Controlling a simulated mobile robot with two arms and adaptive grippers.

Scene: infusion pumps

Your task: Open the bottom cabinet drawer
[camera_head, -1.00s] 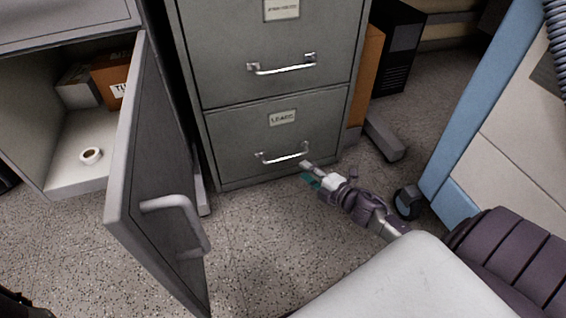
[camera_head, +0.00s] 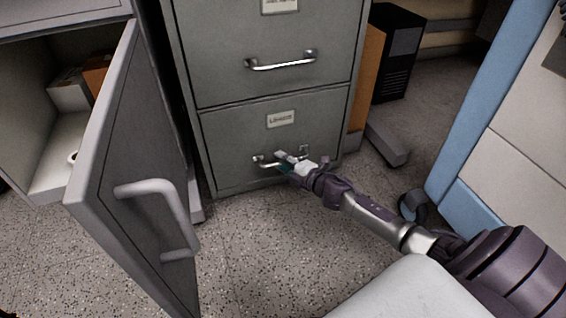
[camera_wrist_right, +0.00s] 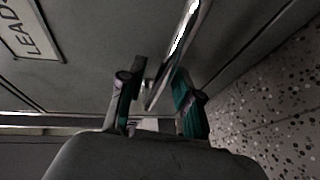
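The bottom drawer (camera_head: 235,150) of the grey filing cabinet is closed, with a label plate and a silver bar handle (camera_head: 262,162) below it. My right gripper (camera_head: 283,161) is at this handle in the head view, covering its middle. In the right wrist view my right gripper (camera_wrist_right: 158,92) has its two fingers apart, with teal pads. The handle (camera_wrist_right: 180,38) runs down between the fingers, with a gap visible on the finger sides. The label (camera_wrist_right: 30,28) shows at the upper left there. My left gripper is not in view.
A grey cabinet door (camera_head: 135,170) with a handle stands open at the left. The upper drawer (camera_head: 255,40) is closed. A blue and white cart (camera_head: 500,120) stands at the right, and a black computer case (camera_head: 398,50) stands behind. Speckled floor (camera_head: 260,240) in front is clear.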

